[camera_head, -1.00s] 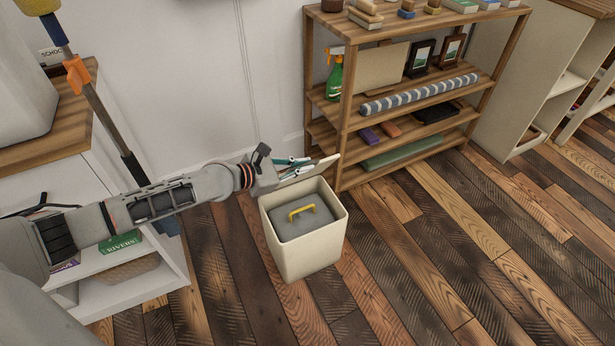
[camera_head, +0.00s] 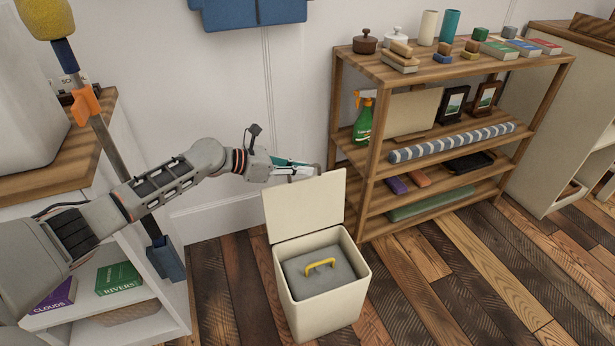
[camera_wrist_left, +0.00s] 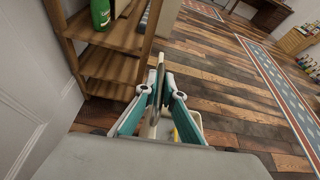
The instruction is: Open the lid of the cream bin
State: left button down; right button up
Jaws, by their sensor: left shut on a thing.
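The cream bin (camera_head: 328,314) stands on the plank floor, its top open toward me. Its cream lid (camera_head: 304,208) stands raised, about upright, at the bin's back edge. Inside the bin is a grey block (camera_head: 332,285) with a yellow handle (camera_head: 319,265). My left gripper (camera_head: 308,171) is shut on the lid's upper edge. In the left wrist view the teal-sided fingers (camera_wrist_left: 160,88) close on the lid's thin edge, and little of the bin shows below. My right gripper is in neither view.
A wooden shelf unit (camera_head: 362,190) stands close to the right of the bin, with a green spray bottle (camera_head: 363,122) and a striped roll (camera_head: 450,143). A white cabinet (camera_head: 178,305) is at left, with a long-handled tool (camera_head: 118,158) before it. Floor at right is clear.

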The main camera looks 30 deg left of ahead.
pick_arm(q)
jog(key=shift+w+a+f, duration=0.25)
jog(key=shift+w+a, duration=0.15)
jog(key=shift+a, duration=0.2)
jog(key=c, duration=2.2)
grip_release()
jog(key=shift+o, duration=0.2)
jog(key=shift+r, duration=0.1)
jog(key=shift+d, duration=0.1)
